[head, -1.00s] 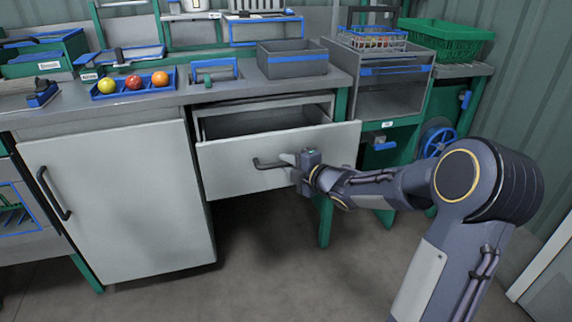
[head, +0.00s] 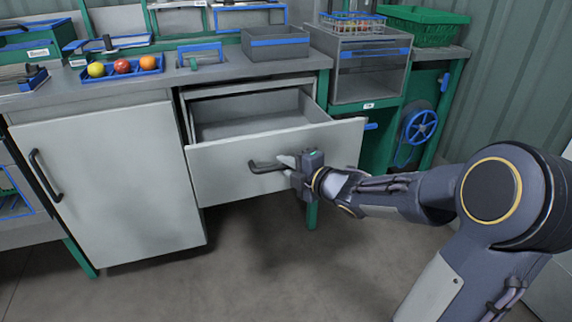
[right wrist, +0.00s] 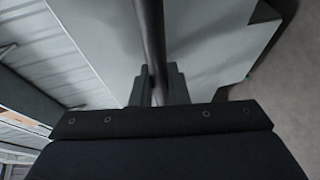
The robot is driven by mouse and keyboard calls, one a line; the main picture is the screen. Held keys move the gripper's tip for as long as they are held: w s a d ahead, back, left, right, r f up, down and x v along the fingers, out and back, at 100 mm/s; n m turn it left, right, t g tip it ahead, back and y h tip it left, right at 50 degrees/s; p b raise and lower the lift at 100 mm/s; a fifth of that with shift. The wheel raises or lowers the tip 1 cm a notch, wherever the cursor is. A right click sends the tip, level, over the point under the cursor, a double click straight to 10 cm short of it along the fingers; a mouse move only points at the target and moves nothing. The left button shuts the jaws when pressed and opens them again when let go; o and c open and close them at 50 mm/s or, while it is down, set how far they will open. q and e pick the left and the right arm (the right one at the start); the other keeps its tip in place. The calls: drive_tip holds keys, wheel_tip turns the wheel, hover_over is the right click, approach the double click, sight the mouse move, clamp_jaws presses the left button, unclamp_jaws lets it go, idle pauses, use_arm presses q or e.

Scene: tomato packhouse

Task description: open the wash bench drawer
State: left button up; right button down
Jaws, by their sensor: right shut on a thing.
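The wash bench drawer (head: 230,168) is pulled out from under the bench top, and its empty grey inside (head: 250,125) shows. Its front carries a dark bar handle (head: 262,167). My right gripper (head: 290,164) is at the right part of this handle and shut on it. In the right wrist view the handle bar (right wrist: 155,50) runs between the two dark fingers (right wrist: 156,88), with the pale drawer front behind. My left gripper is not in view.
A closed cabinet door (head: 105,185) stands left of the drawer. On the bench top are a blue tray (head: 122,75) with several fruits and a grey bin (head: 275,44). A blue handwheel (head: 420,127) is at the right. The floor (head: 270,270) in front is clear.

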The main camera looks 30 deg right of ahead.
drive_tip(key=c, duration=1.4)
unclamp_jaws()
drive_tip(key=p+v, duration=0.2)
drive_tip(key=v, duration=0.5)
drive_tip(key=shift+s, duration=0.4)
drive_tip(key=shift+d+r, duration=0.15)
